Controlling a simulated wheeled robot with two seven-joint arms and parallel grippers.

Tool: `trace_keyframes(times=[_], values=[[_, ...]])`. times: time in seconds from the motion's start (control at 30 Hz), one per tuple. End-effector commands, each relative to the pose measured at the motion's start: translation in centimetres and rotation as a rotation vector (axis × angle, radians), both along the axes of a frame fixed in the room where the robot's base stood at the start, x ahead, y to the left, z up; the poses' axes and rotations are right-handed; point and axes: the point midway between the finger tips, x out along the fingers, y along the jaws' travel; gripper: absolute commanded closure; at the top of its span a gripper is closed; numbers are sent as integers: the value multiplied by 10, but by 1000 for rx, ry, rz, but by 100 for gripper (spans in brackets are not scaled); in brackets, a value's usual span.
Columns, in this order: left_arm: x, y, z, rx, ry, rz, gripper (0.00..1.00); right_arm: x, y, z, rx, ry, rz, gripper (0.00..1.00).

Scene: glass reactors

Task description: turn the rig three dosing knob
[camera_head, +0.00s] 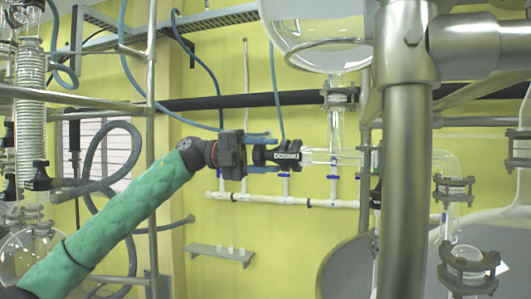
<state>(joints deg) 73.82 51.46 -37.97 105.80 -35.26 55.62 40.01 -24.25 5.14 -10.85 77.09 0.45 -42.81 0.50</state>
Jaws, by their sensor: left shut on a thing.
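My left gripper (273,154) reaches in from the left on its green-sleeved arm. It is shut on a dark knob (289,155), which I take to be the dosing knob. The knob sits at the left end of a horizontal clear glass tube (335,158). The fingers cover part of the knob, so its angle cannot be told. No label saying which rig this is can be read. My right gripper is not in view.
A thick metal post (405,190) stands just right of the knob. A large glass vessel (318,35) hangs above. White piping (285,200) runs along the yellow wall behind. Metal rails and a coiled glass column (30,90) are at left.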

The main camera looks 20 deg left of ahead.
Motion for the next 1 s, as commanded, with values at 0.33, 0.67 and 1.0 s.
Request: trace_keyframes(times=[0.33, 0.67, 1.0], values=[[0, 0, -1, 3, 67, 0, 78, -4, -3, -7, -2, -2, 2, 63], [0, 0, -1, 3, 69, 0, 78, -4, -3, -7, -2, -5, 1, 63], [0, 0, 0, 2, 68, 0, 33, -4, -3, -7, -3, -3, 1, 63]])
